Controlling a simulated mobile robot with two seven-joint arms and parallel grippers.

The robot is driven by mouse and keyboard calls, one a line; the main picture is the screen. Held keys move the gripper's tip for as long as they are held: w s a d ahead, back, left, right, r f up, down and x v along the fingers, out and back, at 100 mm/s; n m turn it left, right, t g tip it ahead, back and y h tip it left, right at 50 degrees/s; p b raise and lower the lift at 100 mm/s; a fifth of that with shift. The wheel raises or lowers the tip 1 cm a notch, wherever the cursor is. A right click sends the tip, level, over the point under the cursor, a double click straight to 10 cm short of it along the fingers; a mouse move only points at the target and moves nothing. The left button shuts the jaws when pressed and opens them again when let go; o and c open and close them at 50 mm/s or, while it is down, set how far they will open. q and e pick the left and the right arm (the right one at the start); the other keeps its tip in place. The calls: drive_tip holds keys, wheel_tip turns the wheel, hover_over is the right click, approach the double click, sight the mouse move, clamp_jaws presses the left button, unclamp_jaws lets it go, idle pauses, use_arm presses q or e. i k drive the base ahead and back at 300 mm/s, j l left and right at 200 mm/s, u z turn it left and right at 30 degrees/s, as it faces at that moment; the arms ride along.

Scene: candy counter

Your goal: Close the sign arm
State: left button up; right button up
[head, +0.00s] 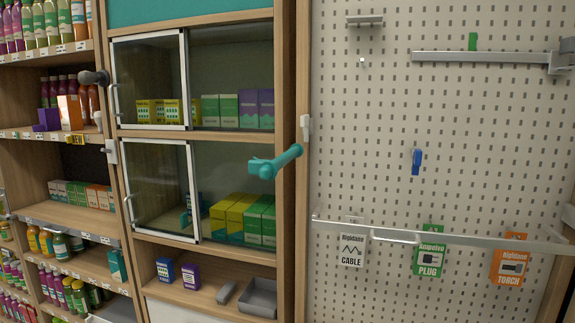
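A teal arm (276,162) sticks out from the wooden post (301,210) between the glass-fronted cabinet and the pegboard. It looks like the sign arm, though I see no sign panel on it. Its blocky end points left and toward me, in front of the cabinet's right side. It stands out from the post rather than lying flat. Its mount on the post is not clearly visible. Neither of my grippers shows in the head view, and nothing touches the teal arm.
Sliding glass doors (160,190) cover the cabinet's left half. A dark grey knob-like piece (95,77) projects from the left post. A pegboard (370,150) with a long rail (340,226) and hanging packets is at right. A grey tray (259,299) sits low. Space around the teal arm looks clear.

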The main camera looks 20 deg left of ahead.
sight(267, 170)
drive_tip(key=i+j+z, duration=0.15)
drive_tip(key=j, duration=0.3)
drive_tip(key=i+j+z, duration=0.1)
drive_tip(key=j, duration=0.35)
drive_tip(key=i+j+z, duration=0.15)
drive_tip(key=j, duration=0.3)
drive_tip(key=i+j+z, duration=0.1)
drive_tip(key=j, duration=0.4)
